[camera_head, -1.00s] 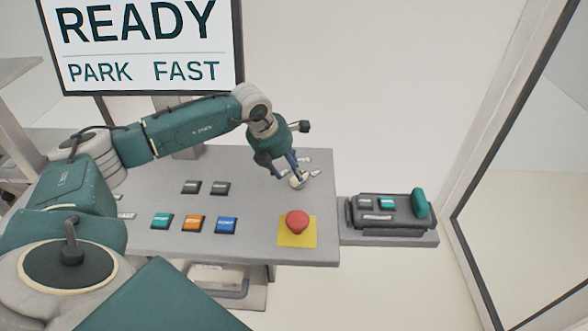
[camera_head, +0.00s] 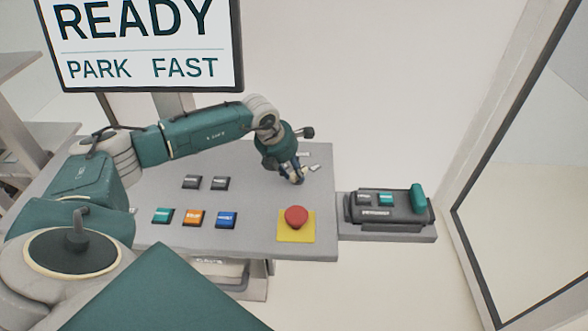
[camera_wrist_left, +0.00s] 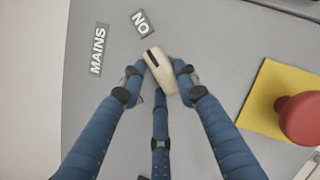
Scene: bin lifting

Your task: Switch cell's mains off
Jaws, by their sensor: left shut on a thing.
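The cream mains knob (camera_wrist_left: 158,76) stands on the grey console panel, with a black mark on its top. In the left wrist view the mark points towards the ON label (camera_wrist_left: 141,22). The MAINS label (camera_wrist_left: 97,50) lies to its left. My left gripper (camera_wrist_left: 160,80) is shut on the knob, its blue fingers touching its sides. In the head view the gripper (camera_head: 292,173) reaches down to the knob (camera_head: 298,181) at the back right of the console (camera_head: 265,215). No OFF label is readable. My right gripper is not in view.
A red mushroom button (camera_head: 296,217) on a yellow plate sits in front of the knob. Several coloured and dark buttons lie to the left. A dark pendant (camera_head: 385,208) rests on a shelf at right. A READY screen (camera_head: 150,45) stands behind.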

